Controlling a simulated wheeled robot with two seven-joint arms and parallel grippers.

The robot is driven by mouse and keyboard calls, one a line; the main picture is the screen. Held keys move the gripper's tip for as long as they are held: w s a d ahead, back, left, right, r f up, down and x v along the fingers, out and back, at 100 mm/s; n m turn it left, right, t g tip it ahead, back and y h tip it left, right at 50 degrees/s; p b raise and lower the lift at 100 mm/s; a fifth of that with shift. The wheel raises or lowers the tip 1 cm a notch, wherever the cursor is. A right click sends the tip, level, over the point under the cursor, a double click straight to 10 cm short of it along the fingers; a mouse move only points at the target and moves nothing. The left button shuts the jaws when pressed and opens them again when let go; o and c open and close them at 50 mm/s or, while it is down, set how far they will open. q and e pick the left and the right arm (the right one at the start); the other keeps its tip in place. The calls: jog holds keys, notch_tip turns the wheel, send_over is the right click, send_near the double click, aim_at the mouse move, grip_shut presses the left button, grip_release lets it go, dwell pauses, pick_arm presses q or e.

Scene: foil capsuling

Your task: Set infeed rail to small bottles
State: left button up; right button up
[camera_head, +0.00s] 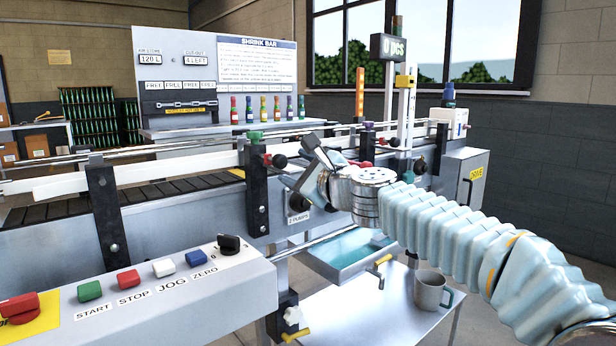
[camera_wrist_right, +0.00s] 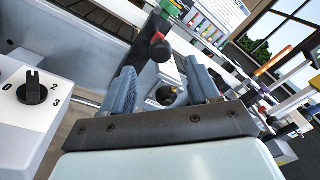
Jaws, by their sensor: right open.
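The white infeed rail (camera_head: 140,173) runs along the near side of the conveyor (camera_head: 140,200), carried by dark upright brackets. One bracket (camera_head: 257,190) has a green cap, a red part and a black knob (camera_head: 280,161). My right gripper (camera_head: 307,175) is just right of this bracket, in front of the machine side. In the right wrist view my right gripper (camera_wrist_right: 164,85) has its two grey fingers apart. A dark round knob (camera_wrist_right: 167,95) with a red part beside it shows between them; I cannot tell whether they touch it. My left gripper is not in view.
A control box with a START button (camera_head: 90,291), several other buttons and a black selector (camera_head: 229,244) stands in front at the left. A blue tray (camera_head: 345,252) and a grey mug (camera_head: 431,290) are below my right arm. A SHRINK BAR board (camera_head: 258,70) stands behind the conveyor.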

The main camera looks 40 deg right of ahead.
jog(key=s, duration=0.4)
dwell(0.5)
